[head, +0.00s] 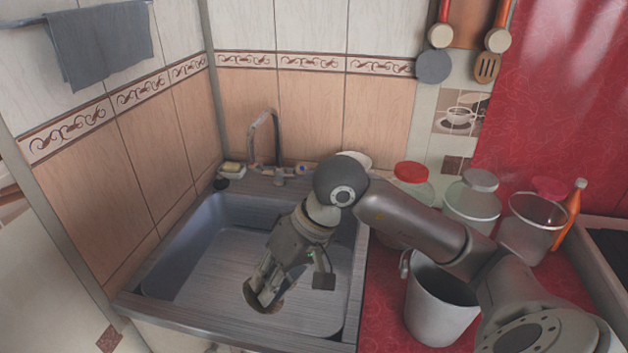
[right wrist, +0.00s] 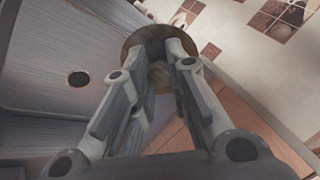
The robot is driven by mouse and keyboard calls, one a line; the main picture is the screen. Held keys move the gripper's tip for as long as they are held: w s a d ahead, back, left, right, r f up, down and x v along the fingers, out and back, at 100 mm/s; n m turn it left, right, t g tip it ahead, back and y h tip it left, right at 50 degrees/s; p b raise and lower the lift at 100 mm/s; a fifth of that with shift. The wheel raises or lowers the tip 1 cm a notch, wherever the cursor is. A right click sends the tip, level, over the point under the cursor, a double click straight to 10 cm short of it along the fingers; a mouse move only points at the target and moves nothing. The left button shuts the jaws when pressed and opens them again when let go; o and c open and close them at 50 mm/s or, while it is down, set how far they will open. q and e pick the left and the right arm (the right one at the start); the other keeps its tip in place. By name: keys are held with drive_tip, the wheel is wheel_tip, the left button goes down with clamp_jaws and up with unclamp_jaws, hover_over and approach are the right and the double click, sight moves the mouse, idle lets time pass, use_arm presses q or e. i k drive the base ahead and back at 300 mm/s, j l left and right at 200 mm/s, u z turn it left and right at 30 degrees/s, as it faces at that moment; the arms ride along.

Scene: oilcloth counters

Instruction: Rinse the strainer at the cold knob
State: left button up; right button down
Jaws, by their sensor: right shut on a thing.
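My right gripper (head: 265,291) reaches down over the sink basin (head: 215,270). It is shut on the strainer (head: 250,297), a small round thing with a brownish rim, mostly hidden behind the fingers. In the right wrist view the strainer (right wrist: 134,43) shows past the fingertips of the gripper (right wrist: 158,75). The metal faucet (head: 277,130) stands at the sink's back edge, apart from the strainer. A bluish knob (head: 301,169), seemingly the cold one, is on its right side. I cannot make out running water. My left gripper is not in view.
A sponge in a dish (head: 232,168) sits at the sink's back left corner. A grey bucket (head: 435,310), glass jars (head: 472,200) and an orange bottle (head: 568,215) stand on the red counter at right. The drain hole (right wrist: 78,78) shows in the right wrist view.

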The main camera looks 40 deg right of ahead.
sight(300, 171)
drive_tip(key=k+z, duration=0.15)
drive_tip(key=z, duration=1)
drive_tip(key=j+z, duration=0.35)
drive_tip(key=z, duration=0.15)
drive_tip(key=j+z, duration=0.5)
drive_tip(key=i+l, duration=0.05)
drive_tip(key=l, duration=0.05)
